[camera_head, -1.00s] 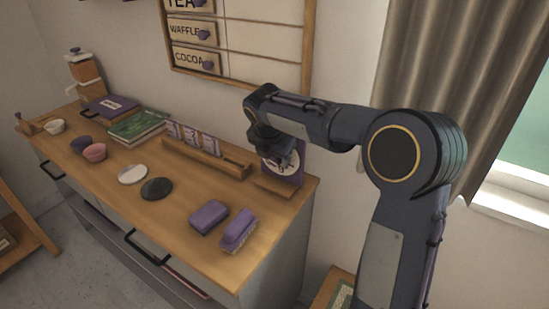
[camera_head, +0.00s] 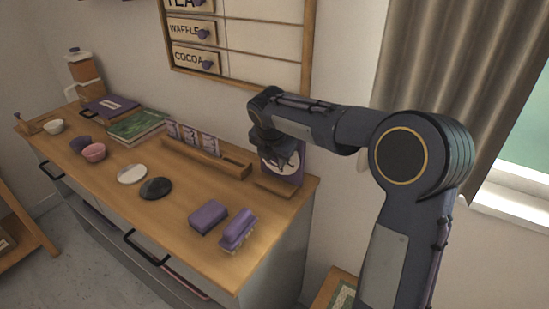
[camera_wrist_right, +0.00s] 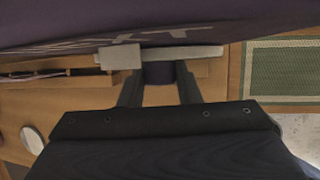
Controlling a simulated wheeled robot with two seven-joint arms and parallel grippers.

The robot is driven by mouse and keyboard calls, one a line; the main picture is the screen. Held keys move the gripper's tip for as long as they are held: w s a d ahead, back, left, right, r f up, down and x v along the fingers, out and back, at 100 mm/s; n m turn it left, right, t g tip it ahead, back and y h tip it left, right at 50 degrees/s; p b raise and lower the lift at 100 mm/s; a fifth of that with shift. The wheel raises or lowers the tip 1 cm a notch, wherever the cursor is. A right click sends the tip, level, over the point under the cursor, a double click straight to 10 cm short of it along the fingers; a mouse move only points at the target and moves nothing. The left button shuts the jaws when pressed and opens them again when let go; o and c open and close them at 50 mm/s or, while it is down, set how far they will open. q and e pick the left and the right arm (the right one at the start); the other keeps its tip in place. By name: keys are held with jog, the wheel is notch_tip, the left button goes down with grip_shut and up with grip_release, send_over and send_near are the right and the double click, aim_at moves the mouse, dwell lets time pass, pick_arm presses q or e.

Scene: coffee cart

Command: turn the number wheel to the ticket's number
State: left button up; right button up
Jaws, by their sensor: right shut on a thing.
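The number wheel (camera_head: 290,163) is a pale disc on an upright dark purple board (camera_head: 287,177) at the counter's right back end. My right gripper (camera_head: 273,150) is in front of it and hides part of the disc. In the right wrist view the wheel (camera_wrist_right: 185,52) shows nearly edge-on, with pale lettering on the purple board (camera_wrist_right: 235,28). My right gripper (camera_wrist_right: 158,82) is shut on the wheel's dark knob (camera_wrist_right: 158,72). The wheel's number cannot be read. Tickets (camera_head: 189,135) stand in a wooden rack (camera_head: 205,158); their print is too small to read surely. My left gripper is out of view.
A purple block (camera_head: 208,217) and a purple brush (camera_head: 238,230) lie near the counter's front right. Two round coasters (camera_head: 155,188), small bowls (camera_head: 94,152) and books (camera_head: 137,125) are further left. A menu board (camera_head: 250,45) hangs above.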

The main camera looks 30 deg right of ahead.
jog(key=t+b, duration=0.1)
jog(key=b, duration=0.1)
jog(key=t+y+b, duration=0.1)
jog(key=b, duration=0.1)
jog(key=m+t+y+b, duration=0.1)
jog(key=t+b, duration=0.1)
jog(key=shift+s+d+f, duration=0.25)
jog(key=shift+s+f, duration=0.05)
jog(key=shift+f, duration=0.1)
jog(key=shift+r+t+y+b, duration=0.15)
jog(key=shift+t+y+b, duration=0.25)
jog(key=shift+t+b, duration=0.6)
jog(key=o, duration=1)
jog(key=shift+s, duration=0.1)
jog(key=v, duration=0.7)
jog(key=shift+s+r, duration=0.2)
jog(key=shift+r, duration=0.2)
